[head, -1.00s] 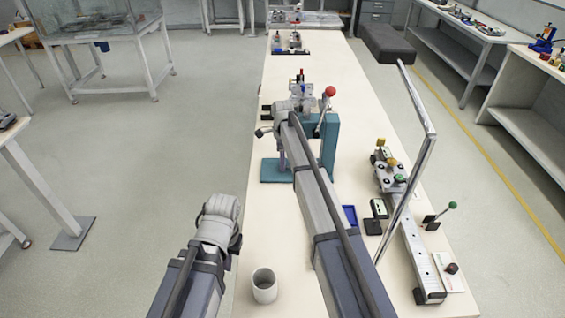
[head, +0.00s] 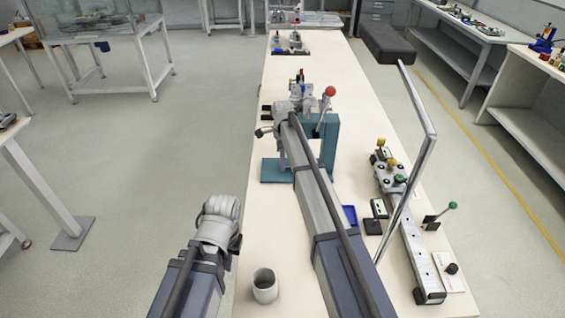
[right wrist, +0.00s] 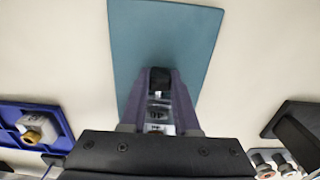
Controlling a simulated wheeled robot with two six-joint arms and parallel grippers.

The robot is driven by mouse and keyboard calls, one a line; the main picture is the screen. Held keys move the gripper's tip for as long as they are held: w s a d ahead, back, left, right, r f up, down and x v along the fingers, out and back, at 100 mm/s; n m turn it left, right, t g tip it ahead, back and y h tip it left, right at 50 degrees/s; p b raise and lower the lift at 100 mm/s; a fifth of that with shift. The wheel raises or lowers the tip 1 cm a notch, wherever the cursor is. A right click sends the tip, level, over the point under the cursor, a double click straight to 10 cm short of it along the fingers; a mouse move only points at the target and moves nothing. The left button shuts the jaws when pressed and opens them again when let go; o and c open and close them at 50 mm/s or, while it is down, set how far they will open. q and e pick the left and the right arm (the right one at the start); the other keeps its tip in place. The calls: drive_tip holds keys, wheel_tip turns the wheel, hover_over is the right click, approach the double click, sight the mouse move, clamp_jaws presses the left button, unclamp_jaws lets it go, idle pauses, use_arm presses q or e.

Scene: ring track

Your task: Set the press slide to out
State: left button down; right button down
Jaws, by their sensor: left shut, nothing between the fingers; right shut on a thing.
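The press is a teal frame (head: 331,140) on a teal base plate (head: 272,172), with a red-knobbed lever (head: 330,91) upright at its right. My right arm reaches over it and hides much of its middle. My right gripper (head: 282,161) points down over the base plate. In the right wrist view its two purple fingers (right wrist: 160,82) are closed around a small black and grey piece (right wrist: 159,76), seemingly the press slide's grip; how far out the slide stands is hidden. My left gripper (head: 237,243) is shut and empty by the table's near left edge, away from the press.
A grey cup (head: 264,286) stands on the white table near me. A blue tray (head: 349,215) lies right of my right arm. A bent metal bar (head: 424,170) rises beside a rail device (head: 412,245) at the table's right. The near left tabletop is mostly clear.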

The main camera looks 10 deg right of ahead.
drive_tip(key=a, duration=0.3)
drive_tip(key=w+a, duration=0.1)
drive_tip(key=a, duration=0.4)
drive_tip(key=shift+w+a, duration=0.35)
drive_tip(key=shift+w, duration=0.05)
drive_tip(key=c, duration=0.6)
unclamp_jaws()
drive_tip(key=shift+a, duration=0.1)
drive_tip(key=shift+c, duration=0.2)
drive_tip(key=shift+r, duration=0.1)
wheel_tip(320, 180, up, 8)
drive_tip(key=p, duration=0.7)
drive_tip(key=shift+f+p, duration=0.2)
drive_tip(key=shift+p, duration=0.2)
